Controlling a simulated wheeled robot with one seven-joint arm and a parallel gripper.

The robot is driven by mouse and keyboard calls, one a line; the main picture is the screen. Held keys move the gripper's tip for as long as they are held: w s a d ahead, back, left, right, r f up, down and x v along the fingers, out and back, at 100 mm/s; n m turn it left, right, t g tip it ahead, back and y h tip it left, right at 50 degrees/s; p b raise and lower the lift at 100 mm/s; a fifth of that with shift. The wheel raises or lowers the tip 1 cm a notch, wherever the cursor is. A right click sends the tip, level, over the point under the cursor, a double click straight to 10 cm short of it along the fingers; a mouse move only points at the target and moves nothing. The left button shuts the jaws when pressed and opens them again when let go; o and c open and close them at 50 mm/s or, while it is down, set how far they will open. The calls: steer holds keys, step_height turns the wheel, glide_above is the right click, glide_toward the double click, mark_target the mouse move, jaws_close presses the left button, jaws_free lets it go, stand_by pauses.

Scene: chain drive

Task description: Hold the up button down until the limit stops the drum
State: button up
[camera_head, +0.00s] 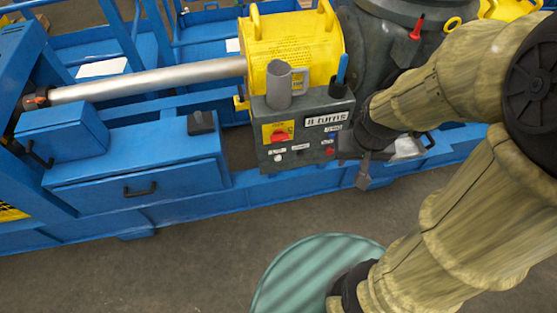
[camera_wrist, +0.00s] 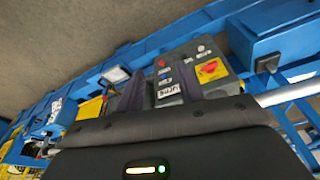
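The grey control box (camera_head: 262,142) stands on the blue frame with a plate reading "8 turns" (camera_head: 325,120). Its front has a red switch on a yellow plate (camera_head: 268,128), a white button (camera_head: 278,157), a red button (camera_head: 330,151) and a blue button (camera_head: 333,137). The small labels are too blurred to read, so I cannot tell which button is up. My gripper (camera_head: 385,160) hangs just right of the box, apart from the buttons. In the wrist view my gripper (camera_wrist: 160,90) has its fingers spread and empty, with the red button (camera_wrist: 160,62) beyond them.
A grey mug (camera_head: 279,88) and a dark cup with a blue pen (camera_head: 340,78) stand on the box. A yellow perforated housing (camera_head: 290,40) and a large grey round body (camera_head: 365,45) are behind. Blue cabinets (camera_head: 150,165) lie left. The floor in front is mostly clear.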

jaws_close()
stand_by(1.5)
